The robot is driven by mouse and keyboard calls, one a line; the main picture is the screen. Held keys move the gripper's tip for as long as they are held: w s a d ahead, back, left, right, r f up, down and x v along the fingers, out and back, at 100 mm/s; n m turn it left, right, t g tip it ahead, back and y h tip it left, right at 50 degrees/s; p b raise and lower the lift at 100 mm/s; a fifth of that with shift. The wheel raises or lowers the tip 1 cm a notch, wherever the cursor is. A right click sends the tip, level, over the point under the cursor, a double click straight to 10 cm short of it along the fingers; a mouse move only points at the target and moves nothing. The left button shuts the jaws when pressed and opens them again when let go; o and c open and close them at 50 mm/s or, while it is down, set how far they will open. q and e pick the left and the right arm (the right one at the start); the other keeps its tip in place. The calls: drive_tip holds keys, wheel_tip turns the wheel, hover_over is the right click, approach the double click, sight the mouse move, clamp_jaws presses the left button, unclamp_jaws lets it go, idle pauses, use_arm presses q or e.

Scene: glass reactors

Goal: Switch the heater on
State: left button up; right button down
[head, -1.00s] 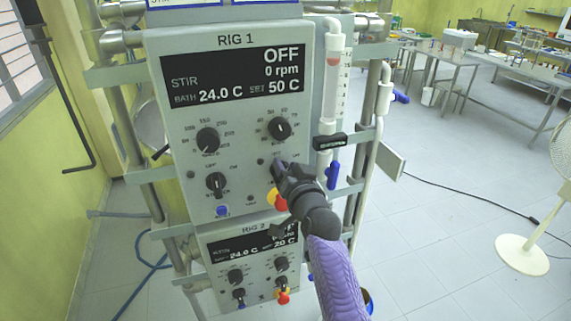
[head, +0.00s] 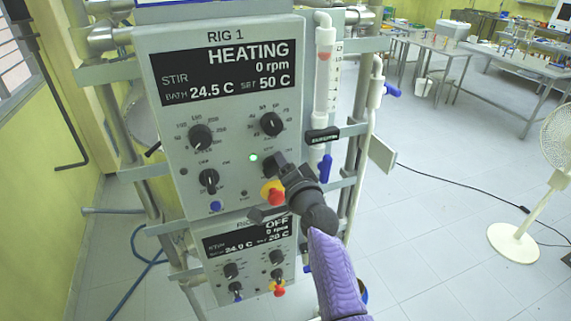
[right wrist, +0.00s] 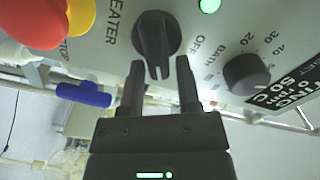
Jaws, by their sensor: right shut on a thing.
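The RIG 1 panel (head: 178,150) faces me in the head view. Its display (head: 190,70) reads HEATING, 0 rpm, bath 24.5 C and set 50 C. A green lamp (head: 253,157) is lit beside the heater knob and also shows in the right wrist view (right wrist: 208,5). The black heater knob (right wrist: 155,32) is at the top middle of the right wrist view, its ridge pointing down between my fingers. My right gripper (head: 276,168) is shut on this knob, which it mostly hides in the head view. My left gripper is out of view.
A red and yellow stop button (head: 273,192) sits just below my right gripper. The RIG 2 panel (head: 205,262) below reads OFF. A glass tube (head: 324,75) with a blue valve handle (head: 324,168) stands to the right. Open floor lies right of the rig.

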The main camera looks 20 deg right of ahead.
drive_tip(key=shift+a+f, duration=0.1)
drive_tip(key=shift+f, duration=0.3)
drive_tip(key=c, duration=0.5)
unclamp_jaws()
drive_tip(key=shift+a, duration=0.1)
drive_tip(key=shift+c, duration=0.2)
drive_tip(key=shift+a+r, duration=0.1)
drive_tip(key=shift+r, duration=0.15)
drive_tip(key=s, duration=1)
drive_tip(key=shift+d, duration=0.35)
